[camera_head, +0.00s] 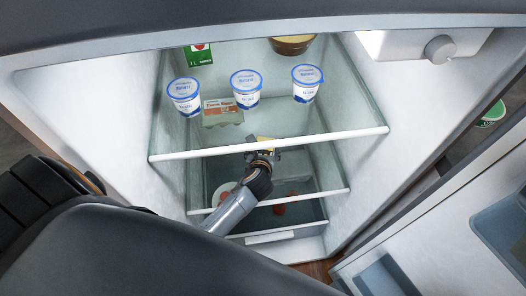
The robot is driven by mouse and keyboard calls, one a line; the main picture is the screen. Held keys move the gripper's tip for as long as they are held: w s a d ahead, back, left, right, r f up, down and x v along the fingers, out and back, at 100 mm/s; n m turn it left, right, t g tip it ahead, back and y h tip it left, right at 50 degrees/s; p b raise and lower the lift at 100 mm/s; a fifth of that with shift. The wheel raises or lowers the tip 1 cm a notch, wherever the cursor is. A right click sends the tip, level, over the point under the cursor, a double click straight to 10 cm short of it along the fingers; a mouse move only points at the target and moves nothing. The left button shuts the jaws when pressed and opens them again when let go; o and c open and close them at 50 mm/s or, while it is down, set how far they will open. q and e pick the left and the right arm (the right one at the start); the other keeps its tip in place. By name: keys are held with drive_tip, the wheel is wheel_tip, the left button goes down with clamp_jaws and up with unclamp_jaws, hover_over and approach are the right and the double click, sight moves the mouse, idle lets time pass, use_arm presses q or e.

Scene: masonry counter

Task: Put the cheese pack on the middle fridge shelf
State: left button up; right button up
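The open fridge shows an upper glass shelf with a white front edge (330,136) and a lower glass shelf with its own white edge (320,195). My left gripper (263,152), on the arm from the lower left, is in front of the fridge opening and overlaps the upper shelf's edge in the picture. A small pale yellow piece, which looks like the cheese pack (265,141), shows at its fingertips; the fingers appear shut on it. Most of the pack is hidden by the gripper. Its exact height relative to the shelves is hard to tell. My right gripper is not in view.
Several yogurt cups (246,88), an egg carton (222,113), a green pack (198,54) and a brown bowl (291,44) are in the upper part. A white round item (223,192) and a red item (279,209) show lower down. The open door (450,225) is at right.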

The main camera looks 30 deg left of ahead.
use_arm(q)
drive_tip(key=o, duration=1.6)
drive_tip(key=shift+o, duration=0.2)
drive_tip(key=shift+r, duration=0.1)
drive_tip(key=p+v, duration=0.2)
drive_tip(key=v, duration=1)
